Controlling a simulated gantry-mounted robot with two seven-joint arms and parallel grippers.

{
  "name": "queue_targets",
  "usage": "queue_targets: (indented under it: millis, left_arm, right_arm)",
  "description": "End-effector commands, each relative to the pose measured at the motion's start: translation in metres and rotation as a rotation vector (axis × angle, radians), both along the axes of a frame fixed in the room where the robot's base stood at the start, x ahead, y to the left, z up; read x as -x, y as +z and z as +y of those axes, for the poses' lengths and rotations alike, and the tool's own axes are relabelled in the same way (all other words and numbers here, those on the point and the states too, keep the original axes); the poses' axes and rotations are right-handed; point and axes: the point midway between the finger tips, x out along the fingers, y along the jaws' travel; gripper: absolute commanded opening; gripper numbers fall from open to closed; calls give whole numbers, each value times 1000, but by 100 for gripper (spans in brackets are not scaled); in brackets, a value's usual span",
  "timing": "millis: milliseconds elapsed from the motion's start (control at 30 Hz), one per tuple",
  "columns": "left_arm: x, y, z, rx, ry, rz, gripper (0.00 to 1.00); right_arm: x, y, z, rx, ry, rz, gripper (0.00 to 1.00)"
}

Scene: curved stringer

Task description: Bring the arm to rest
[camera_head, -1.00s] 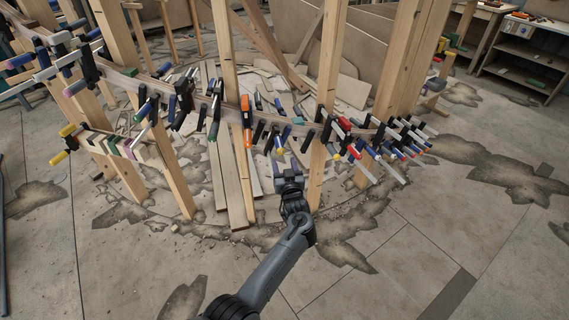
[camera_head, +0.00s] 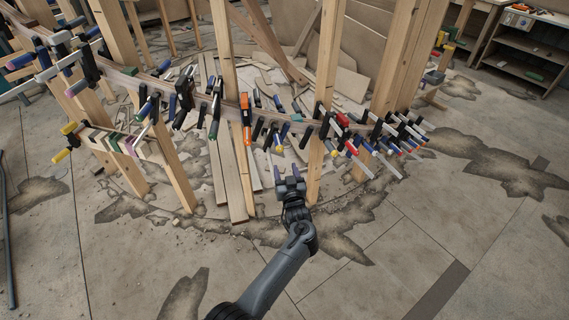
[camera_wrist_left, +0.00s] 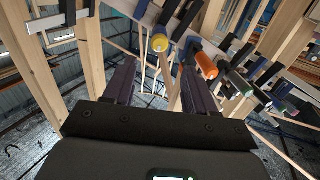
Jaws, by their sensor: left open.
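My left gripper (camera_head: 286,172) is in the lower middle of the head view, its two dark fingers apart and nothing between them. It is just below the clamped curved stringer (camera_head: 232,102), in front of the wooden posts. In the left wrist view my gripper's fingers (camera_wrist_left: 159,82) stand apart on both sides. Beyond them hang a yellow-ended clamp (camera_wrist_left: 159,44) and an orange-handled clamp (camera_wrist_left: 206,66). The orange clamp also shows in the head view (camera_head: 246,110). I see no contact between the fingers and the clamps. My right gripper is not in view.
Upright wooden posts (camera_head: 327,90) stand close by the gripper. Loose boards and offcuts (camera_head: 228,180) lie on the floor beneath the stringer. A shelf bench (camera_head: 525,50) stands at the back right. The stained concrete floor (camera_head: 420,250) in front is open.

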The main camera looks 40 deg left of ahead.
Motion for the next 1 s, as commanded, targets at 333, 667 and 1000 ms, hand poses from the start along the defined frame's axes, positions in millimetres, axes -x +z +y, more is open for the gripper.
queue_targets:
  millis: [333,667,1000]
  left_arm:
    - [2,0,-2,0,1,0,56]
    - [23,-30,1,-3,3,57,56]
    - [163,-103,40,-101,-54,260,56]
  right_arm:
    - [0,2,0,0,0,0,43]
    - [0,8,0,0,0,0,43]
    - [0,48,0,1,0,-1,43]
